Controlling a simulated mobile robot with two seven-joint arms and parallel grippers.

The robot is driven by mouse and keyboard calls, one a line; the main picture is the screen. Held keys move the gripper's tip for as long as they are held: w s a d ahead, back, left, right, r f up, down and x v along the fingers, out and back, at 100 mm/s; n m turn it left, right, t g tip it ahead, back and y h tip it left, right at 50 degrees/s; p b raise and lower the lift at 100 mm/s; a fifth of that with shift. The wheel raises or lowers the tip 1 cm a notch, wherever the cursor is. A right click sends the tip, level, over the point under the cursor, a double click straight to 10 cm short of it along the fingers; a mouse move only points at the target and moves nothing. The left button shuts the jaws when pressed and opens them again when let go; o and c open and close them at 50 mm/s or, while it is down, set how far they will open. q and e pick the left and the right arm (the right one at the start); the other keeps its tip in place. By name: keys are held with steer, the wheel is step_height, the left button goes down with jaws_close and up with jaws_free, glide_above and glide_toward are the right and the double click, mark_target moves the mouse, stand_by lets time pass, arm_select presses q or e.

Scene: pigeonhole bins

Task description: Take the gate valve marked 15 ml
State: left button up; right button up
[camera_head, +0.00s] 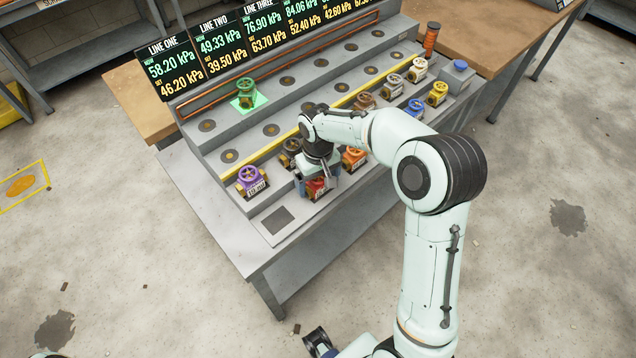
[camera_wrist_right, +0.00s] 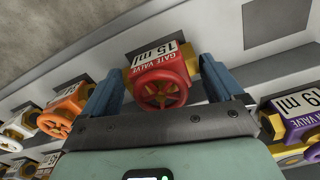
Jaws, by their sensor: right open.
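The red gate valve has a red handwheel and a white label reading 15 ml, GATE VALVE. In the right wrist view the red gate valve (camera_wrist_right: 160,78) lies between the two blue fingers of my open right gripper (camera_wrist_right: 160,88); I cannot tell whether they touch it. In the head view the valve (camera_head: 318,188) shows on the lowest step at the front, partly hidden under my right gripper (camera_head: 320,174). A dark piece at the bottom edge of the head view may be my left gripper (camera_head: 320,342); its fingers are not clear.
A purple valve (camera_head: 251,181) stands left of the gripper, an orange valve (camera_head: 353,158) close on its right. A brown-black valve (camera_head: 290,153) is just behind. A green valve (camera_head: 246,93) sits on a lit green square higher up. Pressure displays (camera_head: 225,45) line the back.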

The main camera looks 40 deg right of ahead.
steer(key=c, duration=1.3)
steer(key=shift+c, duration=0.2)
steer(key=shift+r, duration=0.15)
